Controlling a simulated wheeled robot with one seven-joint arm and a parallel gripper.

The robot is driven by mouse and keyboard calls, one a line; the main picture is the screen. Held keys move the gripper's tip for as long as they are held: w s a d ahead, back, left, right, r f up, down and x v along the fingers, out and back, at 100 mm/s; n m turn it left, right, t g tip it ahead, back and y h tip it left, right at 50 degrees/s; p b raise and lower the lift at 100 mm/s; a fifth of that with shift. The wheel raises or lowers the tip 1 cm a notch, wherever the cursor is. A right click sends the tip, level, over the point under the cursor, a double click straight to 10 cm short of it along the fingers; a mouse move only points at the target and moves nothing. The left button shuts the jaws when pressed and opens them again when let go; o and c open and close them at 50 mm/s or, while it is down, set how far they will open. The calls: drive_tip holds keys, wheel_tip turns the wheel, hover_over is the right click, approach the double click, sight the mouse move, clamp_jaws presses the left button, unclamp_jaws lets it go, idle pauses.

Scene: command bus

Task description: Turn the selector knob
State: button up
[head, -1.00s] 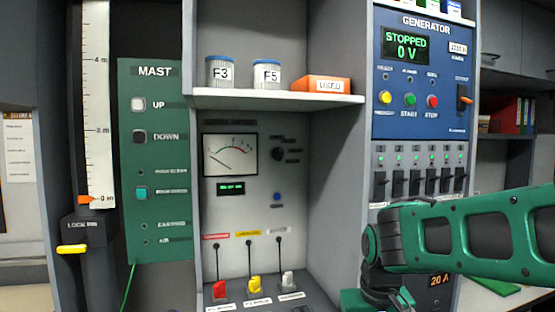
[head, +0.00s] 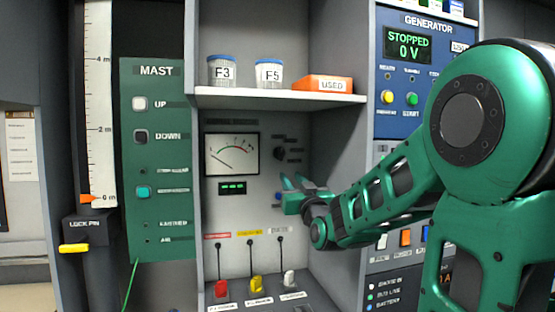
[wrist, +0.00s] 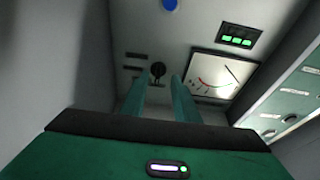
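The selector knob (head: 280,153) is a small black knob with a pointer on the grey meter panel, right of the needle meter (head: 231,154). Dark label strips sit beside it. In the wrist view, which is turned upside down, the knob (wrist: 158,69) lies beyond my fingertips, in line with the gap between them. My gripper (head: 293,181) is green, open and empty, below the knob in the head view, in front of the panel. Its fingers (wrist: 159,84) also show apart in the wrist view. I see no contact with the knob.
A shelf (head: 275,97) with jars and an orange box (head: 328,84) juts out above. Below, red, yellow and white plugs (head: 256,284) with cables stand on a ledge. A side wall (head: 340,145) bounds the bay on the right. A blue button (wrist: 170,4) is near the knob.

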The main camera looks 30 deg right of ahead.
sight(280, 152)
drive_tip(key=shift+t, duration=0.6)
drive_tip(key=x, duration=0.4)
drive_tip(key=r+x, duration=0.1)
drive_tip(key=x, duration=0.2)
drive_tip(key=s+r+x, duration=0.1)
drive_tip(key=x, duration=0.3)
drive_tip(key=shift+w+r, duration=0.2)
drive_tip(key=shift+w, duration=0.1)
clamp_jaws()
drive_tip(key=shift+a, duration=0.2)
drive_tip(key=shift+m, duration=0.3)
